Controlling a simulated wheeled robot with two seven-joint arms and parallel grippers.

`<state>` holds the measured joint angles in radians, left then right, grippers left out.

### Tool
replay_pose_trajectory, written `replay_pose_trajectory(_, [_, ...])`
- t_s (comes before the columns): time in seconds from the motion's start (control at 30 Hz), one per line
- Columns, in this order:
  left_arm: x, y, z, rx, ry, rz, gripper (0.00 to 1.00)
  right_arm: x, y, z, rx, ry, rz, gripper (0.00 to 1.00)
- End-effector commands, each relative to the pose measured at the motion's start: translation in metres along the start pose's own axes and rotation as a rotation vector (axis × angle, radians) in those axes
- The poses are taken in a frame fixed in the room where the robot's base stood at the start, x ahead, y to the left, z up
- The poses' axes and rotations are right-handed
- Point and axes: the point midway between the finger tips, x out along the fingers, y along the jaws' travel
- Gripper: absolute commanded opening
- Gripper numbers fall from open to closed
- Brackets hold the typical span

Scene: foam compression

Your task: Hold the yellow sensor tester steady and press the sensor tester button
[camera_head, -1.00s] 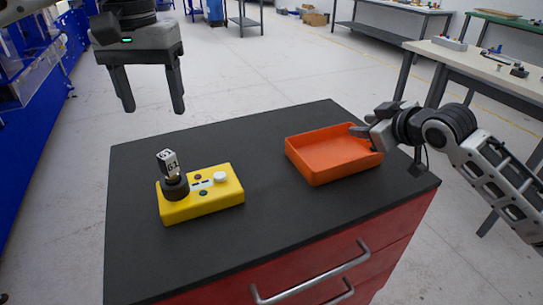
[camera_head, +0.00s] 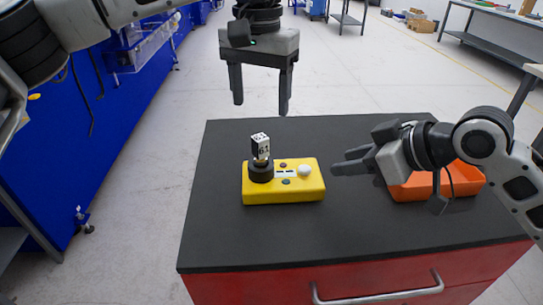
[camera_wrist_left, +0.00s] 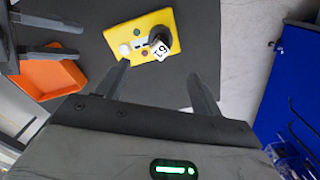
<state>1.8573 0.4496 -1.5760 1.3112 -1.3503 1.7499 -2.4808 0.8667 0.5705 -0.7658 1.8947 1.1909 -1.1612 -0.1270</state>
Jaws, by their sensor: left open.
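The yellow sensor tester (camera_head: 290,193) lies flat on the black tabletop and also shows in the left wrist view (camera_wrist_left: 138,24). Its white round button (camera_head: 304,171) is on the right end of its top. A white, black-marked sensor block (camera_head: 260,147) stands upright in the round black socket (camera_head: 261,172) at its left end. My left gripper (camera_head: 260,109) is open and empty, pointing down above and behind the tester, touching nothing. My right gripper (camera_head: 336,161) is to the right of the tester, pointing left towards the button side. Its fingers look apart and empty.
An orange tray (camera_head: 425,190) sits on the table's right side, partly hidden by my right gripper. The black tabletop (camera_head: 225,225) is clear around the tester. Below it is a red drawer front (camera_head: 400,278) with a metal handle. A blue machine (camera_head: 90,130) stands at left.

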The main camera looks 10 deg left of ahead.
Motion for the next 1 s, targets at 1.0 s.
replay_pose_trajectory(1.0, [0.135,0.0,0.0,-0.001,0.0,0.0,0.66,0.0,0.001,0.0,0.001,0.0,0.002,0.36])
